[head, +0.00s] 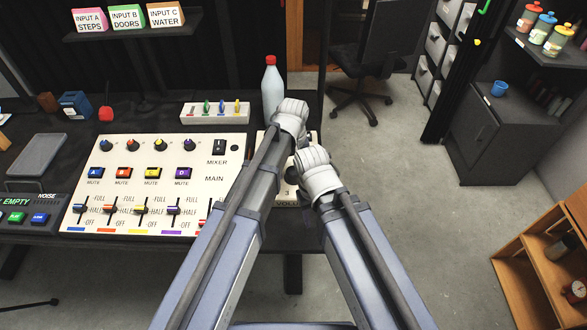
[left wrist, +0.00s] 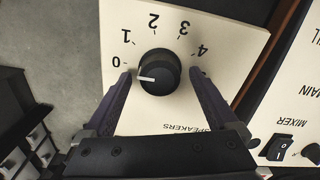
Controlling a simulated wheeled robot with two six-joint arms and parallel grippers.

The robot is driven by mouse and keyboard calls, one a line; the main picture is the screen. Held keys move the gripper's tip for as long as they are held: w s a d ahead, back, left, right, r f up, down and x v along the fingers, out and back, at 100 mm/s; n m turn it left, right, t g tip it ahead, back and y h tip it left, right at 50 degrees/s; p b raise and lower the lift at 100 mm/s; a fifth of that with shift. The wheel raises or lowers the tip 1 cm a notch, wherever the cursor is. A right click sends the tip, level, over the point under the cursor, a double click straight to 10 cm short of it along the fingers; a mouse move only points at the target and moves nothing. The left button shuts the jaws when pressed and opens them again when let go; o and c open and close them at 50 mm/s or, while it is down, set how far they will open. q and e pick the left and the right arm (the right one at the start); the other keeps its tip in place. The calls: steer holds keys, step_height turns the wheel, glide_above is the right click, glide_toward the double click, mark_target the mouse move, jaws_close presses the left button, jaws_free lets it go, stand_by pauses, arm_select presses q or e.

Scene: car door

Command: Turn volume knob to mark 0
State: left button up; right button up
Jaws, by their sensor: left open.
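The volume knob (left wrist: 159,73) is round and black with a white pointer line. It sits on a cream speakers panel (left wrist: 215,40) marked 0 to 4, upside down in the left wrist view. The pointer faces left, near the 0 and slightly below it in the picture; I cannot tell if it lines up exactly. My left gripper (left wrist: 160,77) is open, its dark fingers on either side of the knob with gaps visible.
The mixer board (head: 130,165) with sliders and knobs lies left of the panel. A bottle (head: 272,88) with a red cap and a white switch box (head: 214,112) stand behind.

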mark_target(293, 171)
arm_select(q)
steer(key=shift+r+p, duration=3.8)
steer(key=shift+r, duration=0.1)
steer(key=shift+a, duration=0.1)
steer(key=s+a+m, duration=0.2)
steer(key=s+a, duration=0.3)
steer(key=a, duration=0.3)
steer(key=s+a+m, duration=0.1)
steer(key=s+a, duration=0.5)
steer(key=a, duration=0.2)
steer(key=s+d+m+y, duration=0.1)
steer(key=s+d+m, duration=0.3)
steer(key=d, duration=0.6)
steer(key=shift+s, duration=0.85)
